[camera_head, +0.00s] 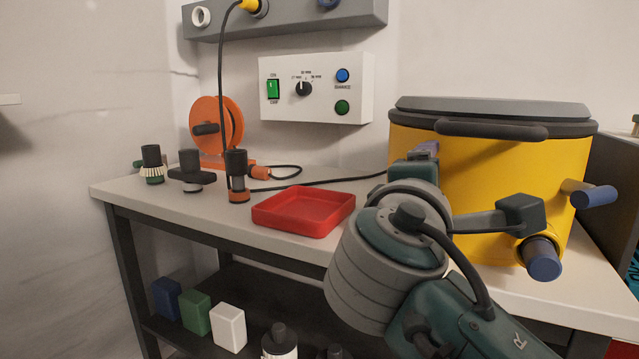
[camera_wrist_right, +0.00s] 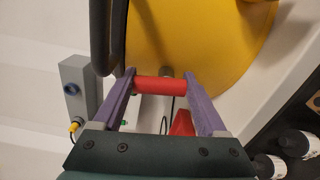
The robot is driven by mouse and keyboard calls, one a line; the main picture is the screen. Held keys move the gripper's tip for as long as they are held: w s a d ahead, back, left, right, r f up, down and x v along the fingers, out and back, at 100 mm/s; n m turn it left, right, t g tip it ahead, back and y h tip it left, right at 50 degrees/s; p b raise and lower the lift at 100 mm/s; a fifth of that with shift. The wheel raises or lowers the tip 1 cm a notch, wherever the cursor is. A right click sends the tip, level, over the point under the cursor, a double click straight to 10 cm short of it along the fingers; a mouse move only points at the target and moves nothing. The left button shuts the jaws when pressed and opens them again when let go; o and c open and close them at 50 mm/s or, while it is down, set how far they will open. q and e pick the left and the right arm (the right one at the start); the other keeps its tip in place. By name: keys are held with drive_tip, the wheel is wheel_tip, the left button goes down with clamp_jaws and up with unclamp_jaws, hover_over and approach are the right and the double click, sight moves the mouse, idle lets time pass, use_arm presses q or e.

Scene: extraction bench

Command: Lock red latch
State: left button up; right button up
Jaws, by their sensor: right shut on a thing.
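The red latch (camera_wrist_right: 160,86) is a short red bar on the side of the yellow tub (camera_wrist_right: 205,40) in the right wrist view. My right gripper (camera_wrist_right: 161,82) is shut on it, one purple finger at each end of the bar. In the head view the same yellow tub (camera_head: 485,170) stands on the bench with its grey lid (camera_head: 490,108) down. There my right gripper (camera_head: 427,148) is at the tub's left side, mostly behind my own arm, and the red latch is hidden. My left gripper is not in view.
A red tray (camera_head: 302,209) lies left of my right arm. An orange reel (camera_head: 214,125) and several dark-capped fittings (camera_head: 237,178) stand further left on the bench. A control box (camera_head: 316,88) is on the wall. Blue-ended knobs (camera_head: 541,260) stick out of the tub.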

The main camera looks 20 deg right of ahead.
drive_tip(key=shift+f+m+b, duration=0.1)
drive_tip(key=shift+m+b, duration=0.2)
drive_tip(key=shift+m, duration=0.6)
drive_tip(key=o, duration=1.3)
